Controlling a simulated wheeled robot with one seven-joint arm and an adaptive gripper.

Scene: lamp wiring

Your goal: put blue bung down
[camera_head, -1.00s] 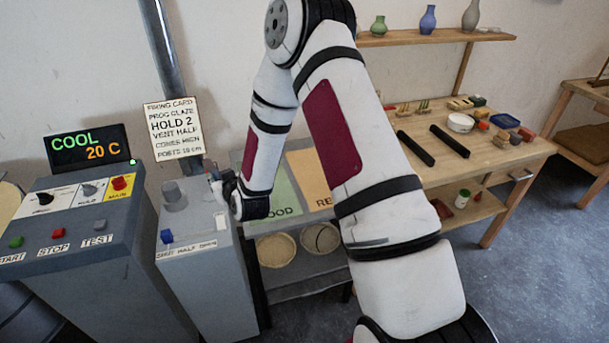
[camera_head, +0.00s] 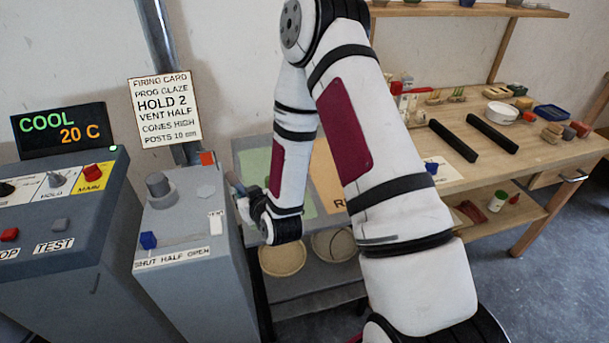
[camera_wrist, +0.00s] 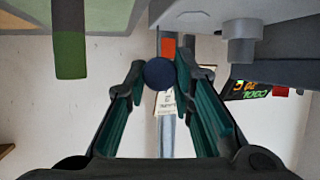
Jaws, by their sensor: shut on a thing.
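In the wrist view the blue bung (camera_wrist: 159,73) is a dark blue round thing held between the fingertips of my gripper (camera_wrist: 160,76). In the head view my gripper (camera_head: 236,188) is just right of the top of the grey vent box (camera_head: 185,205), its fingers pointing towards the box's back right corner. The bung cannot be made out clearly there, as the fingers are small and partly hidden by my wrist. A pale hexagonal patch (camera_head: 206,191) shows on the box top.
The vent box carries a grey round post (camera_head: 158,188), a blue slider knob (camera_head: 148,240) and a red tab (camera_head: 207,158). The kiln control panel (camera_head: 60,220) stands at left. A rack with a green panel (camera_head: 255,165) is behind my arm; a wooden workbench (camera_head: 470,185) is at right.

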